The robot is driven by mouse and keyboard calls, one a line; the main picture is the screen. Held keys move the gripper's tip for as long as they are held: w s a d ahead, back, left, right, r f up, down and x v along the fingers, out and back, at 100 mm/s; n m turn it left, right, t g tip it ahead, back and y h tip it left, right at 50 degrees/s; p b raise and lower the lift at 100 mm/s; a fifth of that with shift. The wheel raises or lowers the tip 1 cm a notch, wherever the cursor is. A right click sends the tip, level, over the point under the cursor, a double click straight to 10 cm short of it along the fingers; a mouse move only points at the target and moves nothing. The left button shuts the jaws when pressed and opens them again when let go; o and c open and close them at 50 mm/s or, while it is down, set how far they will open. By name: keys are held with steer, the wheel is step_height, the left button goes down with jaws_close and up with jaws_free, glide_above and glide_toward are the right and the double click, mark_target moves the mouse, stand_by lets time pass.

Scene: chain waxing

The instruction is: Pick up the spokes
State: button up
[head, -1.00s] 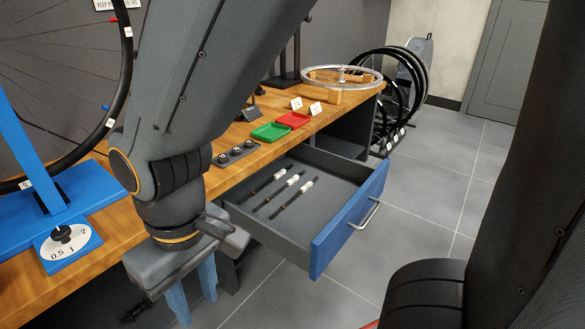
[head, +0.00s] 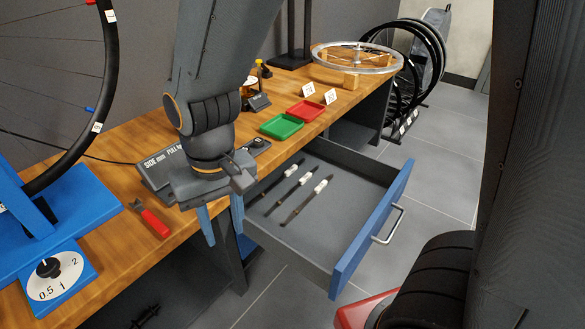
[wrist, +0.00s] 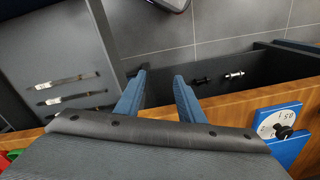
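The spokes are three slim dark bundles with white labels, lying side by side in the open drawer; the nearest bundle (head: 307,199) is on the right. They also show at the left of the wrist view, one bundle there (wrist: 68,81) clearly. The drawer (head: 372,232) has a blue front and grey inside. My gripper (head: 223,228) is open and empty, with blue fingers pointing down. It hangs at the bench's front edge, left of the drawer, apart from the spokes. The fingers (wrist: 160,82) show spread in the wrist view.
On the wooden bench are a green tray (head: 282,126), a red tray (head: 306,110), a red-handled tool (head: 153,220) and a blue stand with a dial (head: 58,275). A wheel (head: 357,57) lies at the back.

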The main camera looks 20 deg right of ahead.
steer(key=w+d+f+m+p, duration=0.2)
steer(key=w+d+m+p, duration=0.3)
steer(key=w, duration=0.5)
steer(key=m+p, duration=0.6)
steer(key=m, duration=0.3)
glide_above(300, 206)
step_height(300, 206, down, 9)
steer(key=shift+h, duration=0.3)
step_height(300, 206, down, 8)
steer(key=shift+r+b, duration=0.15)
steer(key=shift+b, duration=0.15)
steer(key=shift+f, duration=0.35)
jaws_close()
